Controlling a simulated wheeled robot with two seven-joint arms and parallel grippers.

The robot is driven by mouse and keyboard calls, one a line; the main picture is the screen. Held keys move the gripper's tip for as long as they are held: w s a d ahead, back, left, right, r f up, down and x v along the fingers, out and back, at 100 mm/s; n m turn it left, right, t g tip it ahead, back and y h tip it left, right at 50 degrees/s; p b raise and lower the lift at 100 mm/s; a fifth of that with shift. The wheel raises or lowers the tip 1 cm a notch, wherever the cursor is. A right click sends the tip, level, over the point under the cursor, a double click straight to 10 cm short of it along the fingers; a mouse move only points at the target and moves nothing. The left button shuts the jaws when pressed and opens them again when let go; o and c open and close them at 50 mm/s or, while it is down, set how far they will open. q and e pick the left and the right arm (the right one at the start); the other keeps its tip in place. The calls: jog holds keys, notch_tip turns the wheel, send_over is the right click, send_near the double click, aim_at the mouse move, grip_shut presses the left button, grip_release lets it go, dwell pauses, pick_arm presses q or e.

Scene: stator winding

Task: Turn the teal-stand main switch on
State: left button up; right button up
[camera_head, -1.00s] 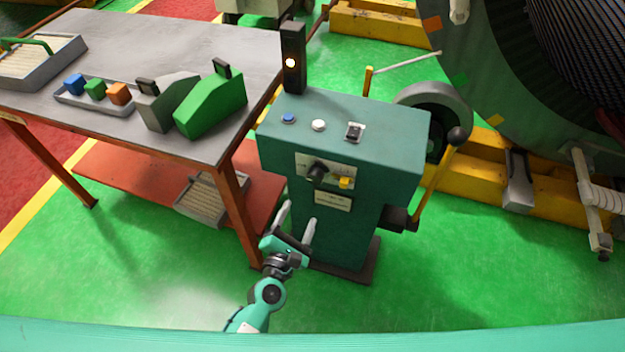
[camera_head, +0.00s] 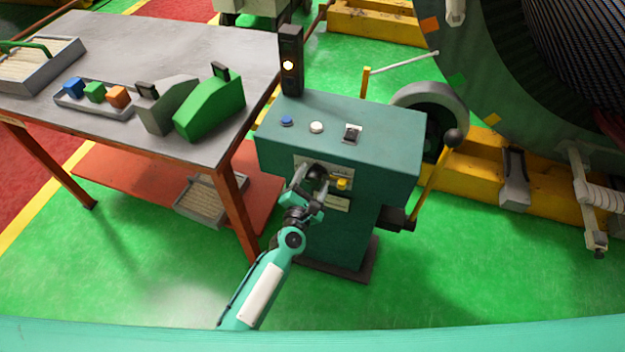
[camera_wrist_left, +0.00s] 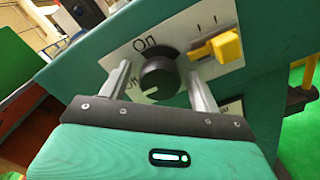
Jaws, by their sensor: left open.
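The teal stand (camera_head: 345,225) stands right of the table, with a panel on its front. The main switch is a round black knob (camera_wrist_left: 159,77) in the middle of the wrist view; in the head view the knob (camera_head: 318,171) is partly covered by my gripper. "On" is printed above it and a partly hidden label is at its left. The white mark on the knob points down-left, away from "On". My left gripper (camera_wrist_left: 161,84) is open, with one finger on each side of the knob; contact cannot be told. My right gripper is not in view.
A yellow switch (camera_wrist_left: 217,46) sits just right of the knob. A lamp post (camera_head: 290,62) with a lit yellowish light rises from the stand. A lever (camera_head: 436,182) is at its right side. The table (camera_head: 200,50) with trays and blocks is at left.

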pick_arm(q)
jog(key=c, duration=1)
jog(key=shift+o, duration=0.2)
